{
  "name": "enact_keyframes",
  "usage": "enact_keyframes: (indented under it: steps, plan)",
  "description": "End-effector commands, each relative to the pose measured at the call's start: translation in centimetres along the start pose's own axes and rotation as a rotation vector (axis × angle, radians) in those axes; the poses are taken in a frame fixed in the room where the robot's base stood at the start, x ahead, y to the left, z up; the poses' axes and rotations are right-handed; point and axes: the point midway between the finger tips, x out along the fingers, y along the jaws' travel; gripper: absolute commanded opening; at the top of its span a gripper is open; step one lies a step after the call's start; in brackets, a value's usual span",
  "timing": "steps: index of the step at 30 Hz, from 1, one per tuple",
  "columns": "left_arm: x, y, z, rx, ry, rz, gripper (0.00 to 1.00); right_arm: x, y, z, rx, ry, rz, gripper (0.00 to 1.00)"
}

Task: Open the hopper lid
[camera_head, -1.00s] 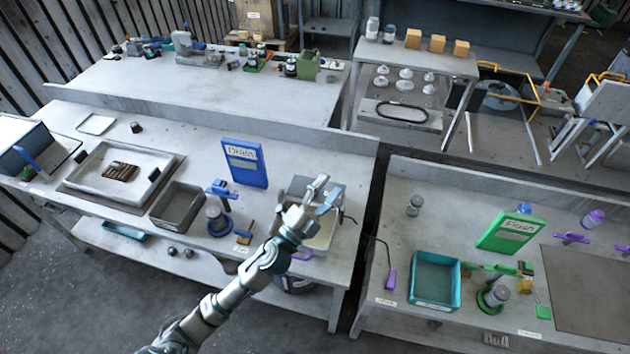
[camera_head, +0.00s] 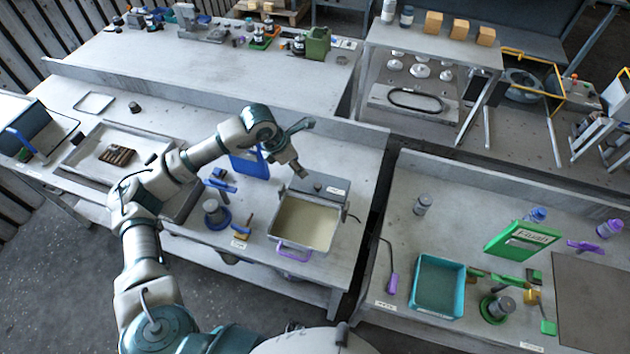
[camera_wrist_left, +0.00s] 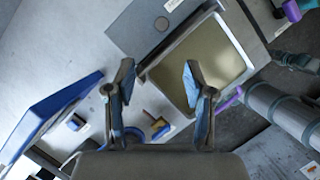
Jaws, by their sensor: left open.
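The hopper (camera_head: 305,222) is a grey-rimmed square box with a flat tan face, at the right end of the left bench. A purple handle (camera_head: 293,254) is on its front edge; it also shows in the left wrist view (camera_wrist_left: 229,99). A grey panel (camera_head: 322,186) with a dark round spot adjoins its back edge. I cannot tell whether the tan face is the lid or the inside. My left gripper (camera_head: 303,150) is open and empty above the back of the hopper. In the left wrist view its fingers (camera_wrist_left: 160,72) are spread, with the hopper beyond. My right gripper is not in view.
A blue sign panel (camera_head: 247,163), partly hidden by my left arm, stands left of the hopper. A blue-based cylinder (camera_head: 214,214) and a small yellow-and-blue item (camera_head: 242,232) are near it. A gap separates this bench from the right bench with a teal bin (camera_head: 437,286).

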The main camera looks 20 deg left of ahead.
Motion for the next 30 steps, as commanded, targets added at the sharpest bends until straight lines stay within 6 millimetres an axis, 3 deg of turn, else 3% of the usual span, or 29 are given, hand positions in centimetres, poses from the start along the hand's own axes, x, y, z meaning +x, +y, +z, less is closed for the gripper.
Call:
enact_keyframes:
  steps: [9, 15, 21, 30]
  plan:
    - [7.7, -0.1, 0.1, -0.001, 0.000, -0.007, 0.54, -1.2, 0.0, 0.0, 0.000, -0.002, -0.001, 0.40]
    - [11.8, -0.1, 0.0, -0.001, -0.001, -0.006, 0.54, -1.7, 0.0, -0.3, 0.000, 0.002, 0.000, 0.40]
    - [14.0, -0.1, 0.0, 0.000, -0.003, -0.005, 0.54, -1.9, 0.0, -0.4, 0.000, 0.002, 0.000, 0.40]
    - [14.5, -0.1, 0.0, 0.001, -0.003, -0.005, 0.54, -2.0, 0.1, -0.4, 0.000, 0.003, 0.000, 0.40]
